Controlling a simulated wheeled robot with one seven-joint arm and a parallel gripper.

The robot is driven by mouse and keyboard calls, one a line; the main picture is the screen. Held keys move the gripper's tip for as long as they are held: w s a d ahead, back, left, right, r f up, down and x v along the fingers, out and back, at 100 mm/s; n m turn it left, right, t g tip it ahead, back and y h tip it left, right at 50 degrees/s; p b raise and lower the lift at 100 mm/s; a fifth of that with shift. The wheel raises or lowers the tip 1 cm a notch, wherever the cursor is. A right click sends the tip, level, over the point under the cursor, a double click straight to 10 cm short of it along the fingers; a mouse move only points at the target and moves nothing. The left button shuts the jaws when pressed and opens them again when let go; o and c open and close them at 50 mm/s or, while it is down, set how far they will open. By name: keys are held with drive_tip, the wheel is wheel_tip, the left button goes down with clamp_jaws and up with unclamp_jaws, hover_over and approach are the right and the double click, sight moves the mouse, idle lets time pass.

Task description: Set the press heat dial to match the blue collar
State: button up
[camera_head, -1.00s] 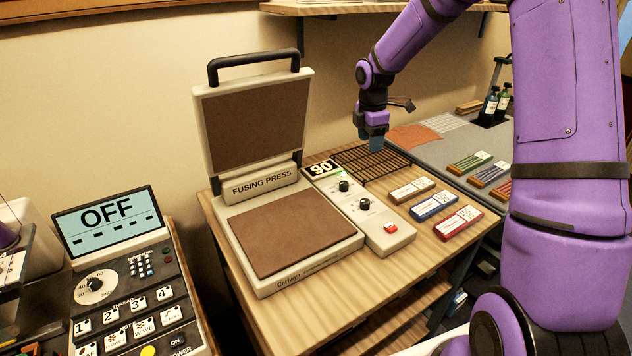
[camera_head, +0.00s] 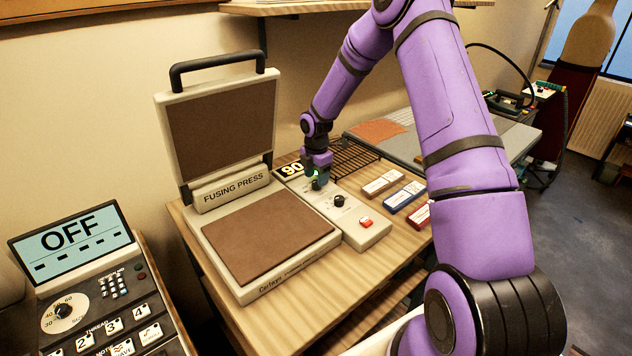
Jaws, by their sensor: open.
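The fusing press (camera_head: 262,235) stands open on the wooden table, its lid raised. Its control panel (camera_head: 372,233) runs along the right side, with a small display reading 90 (camera_head: 292,170), a lower black dial (camera_head: 339,201) and a red button (camera_head: 366,221). My gripper (camera_head: 318,182) points down at the upper dial near the display. It is open, and it largely hides that dial; I cannot tell whether the fingers touch it. The blue collar piece (camera_head: 404,197) lies right of the panel, between a tan one (camera_head: 382,184) and a red one (camera_head: 421,215).
A black wire rack (camera_head: 354,155) lies behind the panel. A machine with a screen reading OFF (camera_head: 70,236) stands at the lower left. My arm crosses the right side and covers part of the red piece. A grey table (camera_head: 400,143) is behind.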

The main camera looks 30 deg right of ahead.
drive_tip(key=shift+f, duration=1.15)
drive_tip(key=c, duration=0.9)
